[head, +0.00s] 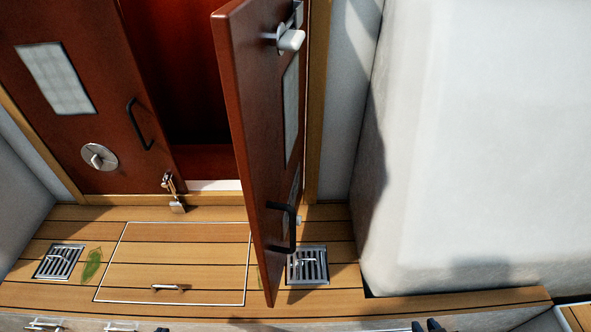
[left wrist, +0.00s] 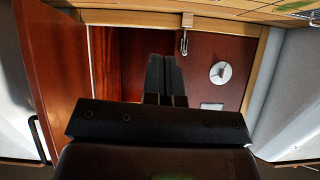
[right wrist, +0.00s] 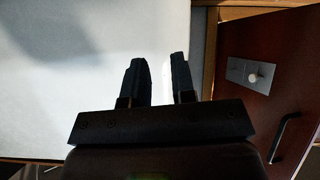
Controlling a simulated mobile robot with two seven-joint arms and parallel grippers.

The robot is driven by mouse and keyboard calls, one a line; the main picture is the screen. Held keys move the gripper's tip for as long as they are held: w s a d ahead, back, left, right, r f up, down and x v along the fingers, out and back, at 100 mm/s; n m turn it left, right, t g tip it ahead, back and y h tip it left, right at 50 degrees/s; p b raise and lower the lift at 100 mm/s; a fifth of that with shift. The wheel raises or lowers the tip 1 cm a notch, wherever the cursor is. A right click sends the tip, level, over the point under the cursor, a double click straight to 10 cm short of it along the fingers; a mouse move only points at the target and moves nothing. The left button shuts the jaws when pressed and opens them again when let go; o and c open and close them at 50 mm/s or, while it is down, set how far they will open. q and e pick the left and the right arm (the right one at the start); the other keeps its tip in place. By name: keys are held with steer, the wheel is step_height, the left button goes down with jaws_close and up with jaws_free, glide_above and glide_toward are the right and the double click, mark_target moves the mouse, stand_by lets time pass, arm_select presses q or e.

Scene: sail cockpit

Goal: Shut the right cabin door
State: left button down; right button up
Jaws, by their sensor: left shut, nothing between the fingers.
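The right cabin door (head: 262,140) is a red-brown wooden panel. It stands open, swung out into the cockpit, with a black handle (head: 293,230) and a white knob (head: 290,40). It also shows at the left of the left wrist view (left wrist: 62,75) and the right of the right wrist view (right wrist: 285,60). My right gripper (head: 428,325) shows at the bottom edge of the head view, right of the door. In the right wrist view (right wrist: 158,60) it is open, empty and apart from the door. My left gripper (left wrist: 165,60) is shut and empty, in front of the doorway.
The left cabin door (head: 75,100) appears closed. The teak floor has a hatch (head: 170,265), two metal drain grates (head: 307,265) and a green leaf (head: 92,267). A bulky white wall (head: 490,150) bounds the right side.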

steer(key=w+r+n+t, duration=0.1)
steer(key=w+r+n, duration=0.1)
steer(key=w+a+r+n+t+y, duration=0.1)
steer(key=w+r+n+t, duration=0.1)
steer(key=w+n, duration=0.1)
steer(key=w+r+n+t+y, duration=0.1)
steer(key=w+r+n, duration=0.2)
steer(key=shift+a+r, duration=0.1)
steer(key=shift+a, duration=0.1)
jaws_close()
steer(key=w+a+r+m+g+y+p, duration=0.15)
steer(key=a+r+m+g+y, duration=0.5)
steer(key=m, duration=0.75)
steer(key=w+a+r+m+g+y+p, duration=0.1)
steer(key=w+a+r+m+g+y, duration=0.2)
steer(key=r+m+g+y, duration=0.85)
steer(key=a+f+m+t+h+p, duration=0.2)
steer(key=a+f+t, duration=0.1)
steer(key=a, duration=1)
steer(key=shift+a, duration=0.2)
